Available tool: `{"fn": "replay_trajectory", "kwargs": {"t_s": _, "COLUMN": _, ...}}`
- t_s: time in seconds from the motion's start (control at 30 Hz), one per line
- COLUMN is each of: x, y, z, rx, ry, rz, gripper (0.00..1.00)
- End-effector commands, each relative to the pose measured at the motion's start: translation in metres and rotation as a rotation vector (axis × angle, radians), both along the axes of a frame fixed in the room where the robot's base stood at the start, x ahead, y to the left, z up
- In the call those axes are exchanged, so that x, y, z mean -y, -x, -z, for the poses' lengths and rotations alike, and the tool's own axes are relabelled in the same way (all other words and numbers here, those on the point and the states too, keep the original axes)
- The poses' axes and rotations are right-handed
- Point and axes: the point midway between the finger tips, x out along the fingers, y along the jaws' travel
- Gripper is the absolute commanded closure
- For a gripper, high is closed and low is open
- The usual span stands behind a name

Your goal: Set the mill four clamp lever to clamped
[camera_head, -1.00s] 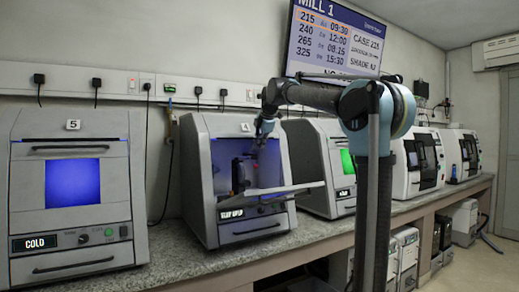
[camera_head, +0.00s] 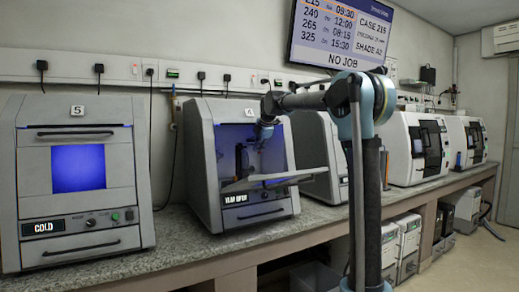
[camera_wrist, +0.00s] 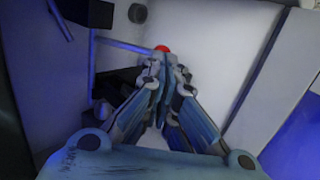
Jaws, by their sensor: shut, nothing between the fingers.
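Mill four (camera_head: 206,165), marked 4, stands on the counter with its door folded down and a blue-lit chamber open. A lit display on its front seems to end in "OPEN". My gripper (camera_head: 265,132) is inside the chamber opening, reaching in from the right. In the wrist view my gripper (camera_wrist: 166,68) is shut, with nothing seen between its fingers. A red knob (camera_wrist: 162,48), perhaps the clamp lever's end, shows just beyond the fingertips. Whether they touch it, and the lever's position, I cannot tell. The fingers hide what lies below the knob.
The lowered door (camera_head: 268,181) sticks out below my arm. Mill 5 (camera_head: 77,185), closed and reading COLD, stands at left. More mills (camera_head: 412,150) line the counter (camera_head: 180,225) at right. A dark block (camera_wrist: 88,12) hangs at the wrist view's upper left.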

Motion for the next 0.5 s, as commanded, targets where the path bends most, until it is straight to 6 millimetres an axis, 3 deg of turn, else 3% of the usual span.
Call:
{"fn": "replay_trajectory", "kwargs": {"t_s": 0.23, "x": -0.001, "y": -0.001, "z": 0.002, "rx": 0.0, "ry": 0.0, "rz": 0.0, "gripper": 1.0}}
{"fn": "replay_trajectory", "kwargs": {"t_s": 0.5, "x": -0.005, "y": -0.007, "z": 0.021, "rx": -0.001, "ry": 0.0, "rz": -0.001, "gripper": 1.0}}
